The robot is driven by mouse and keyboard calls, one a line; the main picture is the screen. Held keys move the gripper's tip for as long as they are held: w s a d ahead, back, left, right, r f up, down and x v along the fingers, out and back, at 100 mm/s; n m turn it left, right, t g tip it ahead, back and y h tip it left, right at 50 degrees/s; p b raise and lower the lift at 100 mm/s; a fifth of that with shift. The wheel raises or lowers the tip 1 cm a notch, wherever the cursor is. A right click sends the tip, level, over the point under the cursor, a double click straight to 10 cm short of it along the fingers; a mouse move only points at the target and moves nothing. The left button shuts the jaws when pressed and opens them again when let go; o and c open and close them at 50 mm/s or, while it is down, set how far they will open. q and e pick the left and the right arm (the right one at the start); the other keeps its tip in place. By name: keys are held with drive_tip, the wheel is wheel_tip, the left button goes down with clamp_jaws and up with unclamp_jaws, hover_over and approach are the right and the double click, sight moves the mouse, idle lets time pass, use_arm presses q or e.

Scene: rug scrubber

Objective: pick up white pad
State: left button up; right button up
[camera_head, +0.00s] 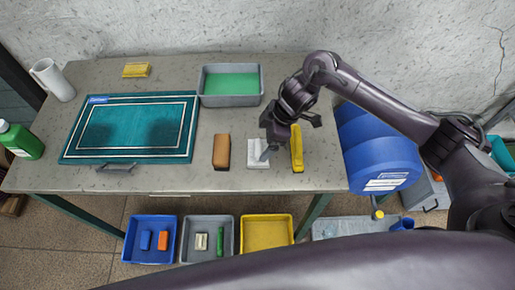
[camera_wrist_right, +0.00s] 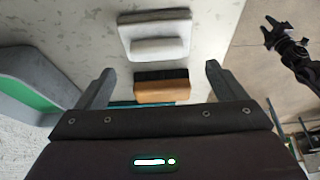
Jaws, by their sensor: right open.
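The white pad (camera_head: 253,155) lies on the grey table near its front edge, between a brown block and a yellow piece. It also shows near the top of the right wrist view (camera_wrist_right: 158,48), with a grey strip along its far side. My right gripper (camera_head: 287,137) is above the table beside the pad, and one finger covers part of it in the head view. Its fingers (camera_wrist_right: 158,82) are apart and hold nothing. A dark gripper (camera_wrist_right: 283,38), apparently my left, shows small at the upper right of the right wrist view; its jaws are unclear.
The brown block (camera_head: 222,151) lies left of the pad, and the yellow piece (camera_head: 297,155) right. A grey tray (camera_head: 231,99) with green inside stands behind. A teal mat (camera_head: 130,128) covers the left. Blue drums (camera_head: 382,160) stand right of the table. Bins (camera_head: 150,257) sit below.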

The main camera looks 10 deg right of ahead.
drive_tip(key=p+x, duration=0.1)
drive_tip(key=x, duration=0.2)
drive_tip(key=shift+w+f, duration=0.1)
drive_tip(key=shift+f, duration=0.3)
drive_tip(key=shift+w+f, duration=0.1)
drive_tip(key=shift+f, duration=0.3)
drive_tip(key=c, duration=1.1)
use_arm(q)
drive_tip(key=shift+w+d+r, duration=0.1)
drive_tip(key=shift+w+r, duration=0.15)
drive_tip(key=shift+r, duration=0.55)
use_arm(e)
wheel_tip(320, 180, up, 9)
drive_tip(key=b, duration=0.1)
use_arm(q)
drive_tip(key=shift+w+f+p, duration=0.1)
drive_tip(key=shift+w+p, duration=0.05)
drive_tip(key=shift+p, duration=0.3)
use_arm(e)
wheel_tip(320, 180, up, 11)
hover_over(258, 147)
drive_tip(key=shift+d, duration=0.25)
